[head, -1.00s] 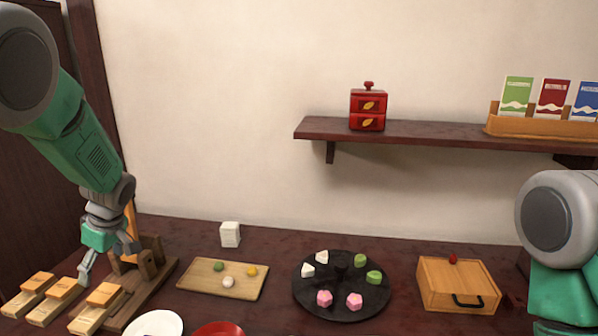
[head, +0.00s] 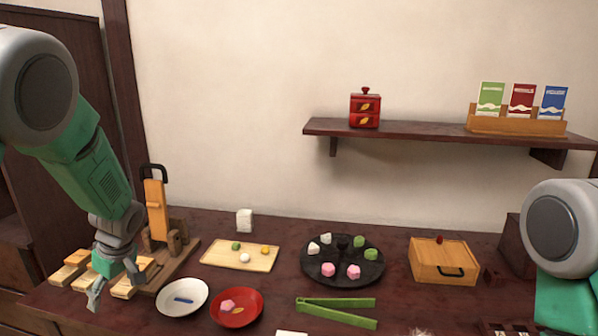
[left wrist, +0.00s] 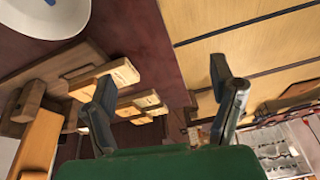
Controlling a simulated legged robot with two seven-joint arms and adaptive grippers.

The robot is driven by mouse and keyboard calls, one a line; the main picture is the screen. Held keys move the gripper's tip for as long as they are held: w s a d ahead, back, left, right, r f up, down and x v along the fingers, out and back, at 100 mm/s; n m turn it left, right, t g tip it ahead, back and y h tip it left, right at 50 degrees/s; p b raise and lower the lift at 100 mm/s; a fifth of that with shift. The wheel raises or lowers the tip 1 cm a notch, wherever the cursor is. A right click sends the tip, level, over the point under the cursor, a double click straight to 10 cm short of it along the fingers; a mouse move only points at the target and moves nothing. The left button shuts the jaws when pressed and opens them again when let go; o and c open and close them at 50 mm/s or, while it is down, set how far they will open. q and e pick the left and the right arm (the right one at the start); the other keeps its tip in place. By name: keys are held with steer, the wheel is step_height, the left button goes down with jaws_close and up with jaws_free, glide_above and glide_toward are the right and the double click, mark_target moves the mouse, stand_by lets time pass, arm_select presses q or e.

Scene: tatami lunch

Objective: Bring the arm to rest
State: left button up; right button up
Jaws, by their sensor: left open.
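My left gripper (head: 112,286) hangs at the left of the table, fingers pointing down and spread, with nothing between them. In the head view it overlaps the pale wooden blocks (head: 72,270) and the dark wooden stand (head: 180,266). In the left wrist view the same gripper (left wrist: 162,82) has its fingers wide apart. Wooden pieces (left wrist: 125,73) show around its left finger there, and contact cannot be told. My right arm shows only at the right edge of the head view; its gripper is out of view.
A white plate (head: 200,304) and a red plate (head: 253,316) lie right of the left gripper. Green tongs (head: 340,301), a wooden tray (head: 217,252), a black round platter (head: 316,273) and a wooden box (head: 428,260) are further right. A shelf (head: 420,134) is above.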

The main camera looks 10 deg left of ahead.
arm_select(q)
steer(key=s+d+f+m+h, duration=0.1)
steer(key=s+d+f+m, duration=0.4)
steer(key=s+f, duration=0.4)
steer(key=s+d+f+m+h, duration=0.2)
steer(key=s+d+f+m, duration=0.2)
steer(key=s+d+f, duration=0.3)
steer(key=s+d+f+m, duration=0.1)
steer(key=s+d+m, duration=0.1)
steer(key=s, duration=0.6)
steer(key=s+d+f+m+h, duration=0.1)
steer(key=s+d+f+m, duration=0.1)
steer(key=s+m, duration=0.3)
steer(key=s+d, duration=0.1)
steer(key=s, duration=0.3)
steer(key=shift+s+d, duration=0.2)
steer(key=shift+d, duration=0.15)
